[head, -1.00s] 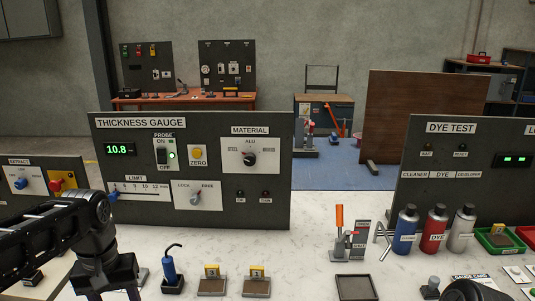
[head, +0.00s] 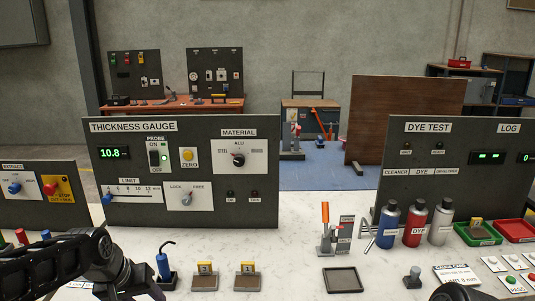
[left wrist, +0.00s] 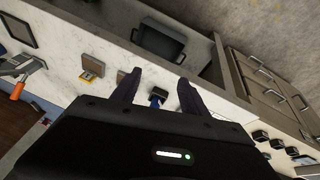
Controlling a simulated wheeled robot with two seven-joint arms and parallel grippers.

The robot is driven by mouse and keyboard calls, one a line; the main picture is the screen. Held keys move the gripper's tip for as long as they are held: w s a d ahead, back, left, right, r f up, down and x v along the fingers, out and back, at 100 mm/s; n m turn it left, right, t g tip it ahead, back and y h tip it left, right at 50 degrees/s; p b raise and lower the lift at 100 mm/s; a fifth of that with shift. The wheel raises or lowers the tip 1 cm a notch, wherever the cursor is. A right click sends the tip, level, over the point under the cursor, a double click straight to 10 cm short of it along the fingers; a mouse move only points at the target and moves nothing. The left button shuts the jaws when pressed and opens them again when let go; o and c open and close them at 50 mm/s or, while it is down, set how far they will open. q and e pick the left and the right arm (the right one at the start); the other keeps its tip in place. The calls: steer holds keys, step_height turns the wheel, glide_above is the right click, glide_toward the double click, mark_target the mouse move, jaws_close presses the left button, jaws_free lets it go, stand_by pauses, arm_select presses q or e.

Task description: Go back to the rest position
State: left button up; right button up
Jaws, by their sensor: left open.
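My left arm comes in from the left in the head view, low over the front of the bench; its fingers are not clear there. In the left wrist view my left gripper (left wrist: 155,88) is open, with nothing between its fingers. The blue probe (head: 163,266) stands in its dark holder on the bench, just right of my left arm, apart from it. The thickness gauge panel (head: 180,211) stands behind it, its display reading 10.8. A dark part of my right arm shows at the bottom edge right of centre; its gripper fingers are not visible.
Two sample blocks (head: 205,281) (head: 247,280) and an empty dark tray (head: 343,280) lie on the white bench. An orange-handled clamp (head: 325,230) stands behind the tray. Blue, red and grey bottles (head: 415,224) stand before the dye test panel (head: 460,165). Bench between blocks and tray is clear.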

arm_select(q)
steer(key=s+d+f+t+h, duration=0.1)
steer(key=d+f, duration=0.5)
steer(key=f, duration=0.4)
steer(key=d+f+h, duration=0.1)
steer(key=d+f, duration=0.5)
steer(key=f, duration=0.3)
steer(key=s+d+f+g, duration=0.2)
steer(key=s+d+f, duration=0.2)
steer(key=s+f, duration=0.4)
steer(key=s+d+f+g+h, duration=0.1)
steer(key=s+d+f, duration=0.3)
steer(key=s+f, duration=0.5)
steer(key=s+g, duration=0.1)
steer(key=s, duration=0.5)
steer(key=shift+d+m+g, duration=0.3)
steer(key=shift+d, duration=0.05)
